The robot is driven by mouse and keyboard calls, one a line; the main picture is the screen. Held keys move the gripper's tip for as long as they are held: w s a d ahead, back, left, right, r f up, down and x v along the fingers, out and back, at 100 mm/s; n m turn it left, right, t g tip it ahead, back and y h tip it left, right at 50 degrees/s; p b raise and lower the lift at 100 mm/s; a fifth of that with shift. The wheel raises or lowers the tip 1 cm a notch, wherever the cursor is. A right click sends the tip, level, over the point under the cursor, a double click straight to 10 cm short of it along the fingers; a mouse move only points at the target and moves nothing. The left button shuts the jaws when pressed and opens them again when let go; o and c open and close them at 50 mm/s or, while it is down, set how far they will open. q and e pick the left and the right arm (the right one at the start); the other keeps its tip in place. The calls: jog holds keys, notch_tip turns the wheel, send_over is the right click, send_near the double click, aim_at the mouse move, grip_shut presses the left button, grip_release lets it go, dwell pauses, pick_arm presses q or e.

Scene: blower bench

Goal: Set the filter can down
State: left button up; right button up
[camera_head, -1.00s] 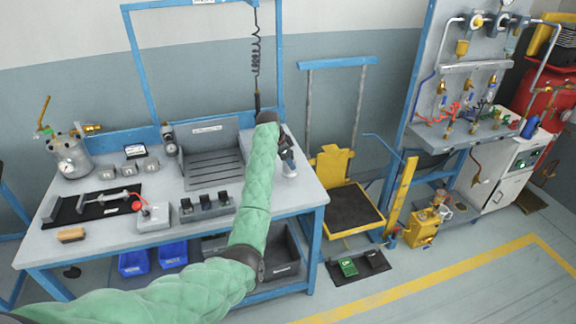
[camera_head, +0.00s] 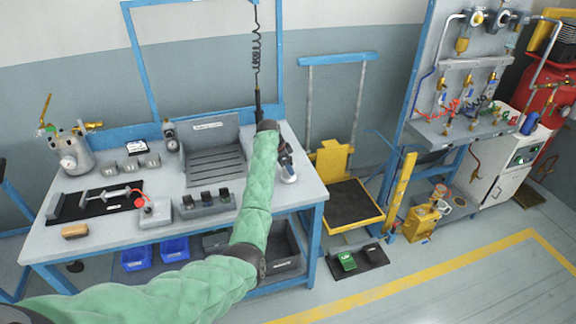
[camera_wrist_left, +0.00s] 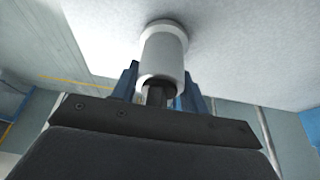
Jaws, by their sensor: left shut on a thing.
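The filter can (camera_wrist_left: 163,55) is a white cylinder with a wider rim at its far end and a dark fitting at its near end. My left gripper (camera_wrist_left: 157,85) is shut on it, with a blue finger on each side. In the head view the filter can (camera_head: 289,177) is upright at the right end of the grey workbench top (camera_head: 312,190). My left gripper (camera_head: 284,158) is just above it there. The can's far end looks at or very near the bench surface; I cannot tell if it touches. My right gripper is not in view.
A grey slotted tray (camera_head: 215,165) stands left of my left arm. A block with black sockets (camera_head: 205,203) lies in front of it. A yellow cart (camera_head: 355,203) stands on the floor right of the bench. The bench's right edge is close to the can.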

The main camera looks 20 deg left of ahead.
pick_arm(q)
jog(key=o, duration=1.1)
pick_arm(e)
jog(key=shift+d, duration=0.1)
pick_arm(q)
jog(key=shift+r, duration=0.25)
jog(key=b+v, duration=0.3)
jog(key=v, duration=0.8)
jog(key=shift+a+r+b, duration=0.15)
jog(key=shift+r+b, duration=0.15)
jog(key=shift+r, duration=0.05)
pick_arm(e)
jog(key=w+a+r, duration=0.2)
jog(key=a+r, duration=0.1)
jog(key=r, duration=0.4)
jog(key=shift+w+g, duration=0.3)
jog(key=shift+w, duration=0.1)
pick_arm(q)
jog(key=shift+s, duration=0.2)
